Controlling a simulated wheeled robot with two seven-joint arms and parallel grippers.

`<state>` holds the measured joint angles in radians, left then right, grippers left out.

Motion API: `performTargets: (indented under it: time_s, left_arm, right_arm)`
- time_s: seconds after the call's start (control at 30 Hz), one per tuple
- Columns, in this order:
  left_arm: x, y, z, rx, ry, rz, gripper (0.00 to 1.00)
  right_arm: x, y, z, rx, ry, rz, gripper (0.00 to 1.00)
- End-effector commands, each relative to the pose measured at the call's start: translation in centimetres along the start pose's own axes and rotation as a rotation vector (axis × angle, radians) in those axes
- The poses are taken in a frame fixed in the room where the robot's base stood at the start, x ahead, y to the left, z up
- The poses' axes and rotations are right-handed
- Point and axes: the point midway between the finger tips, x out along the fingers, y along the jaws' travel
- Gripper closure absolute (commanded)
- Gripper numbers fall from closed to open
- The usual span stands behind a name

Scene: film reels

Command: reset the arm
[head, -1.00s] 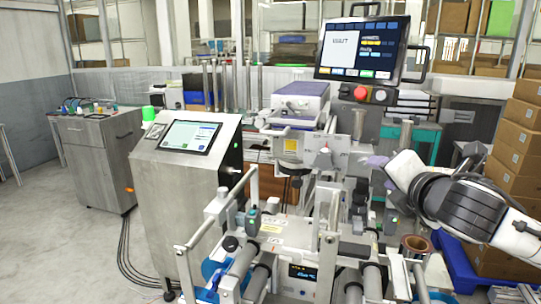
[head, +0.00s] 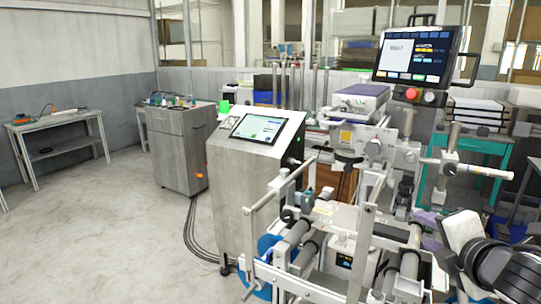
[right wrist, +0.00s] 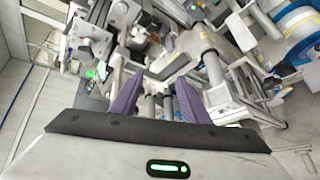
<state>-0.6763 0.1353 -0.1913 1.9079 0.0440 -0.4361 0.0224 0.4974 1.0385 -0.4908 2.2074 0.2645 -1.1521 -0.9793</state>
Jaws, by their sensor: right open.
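My right gripper (head: 428,226) is at the lower right of the head view, beside the right side of the reel machine (head: 345,215). Its purple fingers partly show there, and the dark and white wrist comes in from the lower right corner. In the right wrist view the two purple fingers (right wrist: 158,84) stand wide apart with nothing between them. Rollers and metal frames of the machine lie beyond them; whether the fingers touch any part, I cannot tell. My left gripper is not in view.
A steel console (head: 255,190) with a tilted screen stands left of the machine. A monitor (head: 418,55) with a red button rises behind it. A white roller (head: 485,171) sticks out above my right wrist. A blue reel (right wrist: 298,20) is at upper right. Floor at left is clear.

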Motion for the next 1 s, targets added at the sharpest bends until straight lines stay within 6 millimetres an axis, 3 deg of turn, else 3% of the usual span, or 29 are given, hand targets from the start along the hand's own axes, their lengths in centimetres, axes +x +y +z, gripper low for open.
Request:
performTargets:
  time_s: [0.07,0.27,0.47,0.6,0.7,0.8,0.9,1.0]
  left_arm:
    - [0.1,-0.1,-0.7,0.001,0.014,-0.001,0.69]
    - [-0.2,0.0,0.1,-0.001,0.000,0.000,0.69]
    - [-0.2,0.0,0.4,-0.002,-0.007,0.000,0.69]
    - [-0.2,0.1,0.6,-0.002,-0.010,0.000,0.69]
    - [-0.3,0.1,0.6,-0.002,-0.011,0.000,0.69]
    - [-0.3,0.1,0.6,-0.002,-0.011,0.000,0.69]
    - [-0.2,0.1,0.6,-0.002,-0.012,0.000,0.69]
    - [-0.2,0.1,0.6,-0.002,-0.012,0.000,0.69]
  right_arm:
    - [0.8,-1.9,-2.3,0.081,0.049,-0.018,0.58]
    - [2.1,-8.4,-9.5,0.382,0.180,-0.096,0.58]
    - [0.7,-19.5,-19.1,0.900,0.269,-0.272,0.58]
    - [-2.9,-27.9,-24.6,1.278,0.230,-0.417,0.58]
    - [-6.0,-32.8,-27.4,1.503,0.163,-0.499,0.58]
    - [-8.8,-36.4,-29.2,1.666,0.091,-0.555,0.58]
    - [-10.8,-38.6,-30.2,1.765,0.038,-0.586,0.58]
    - [-11.7,-39.6,-30.6,1.811,0.011,-0.598,0.58]
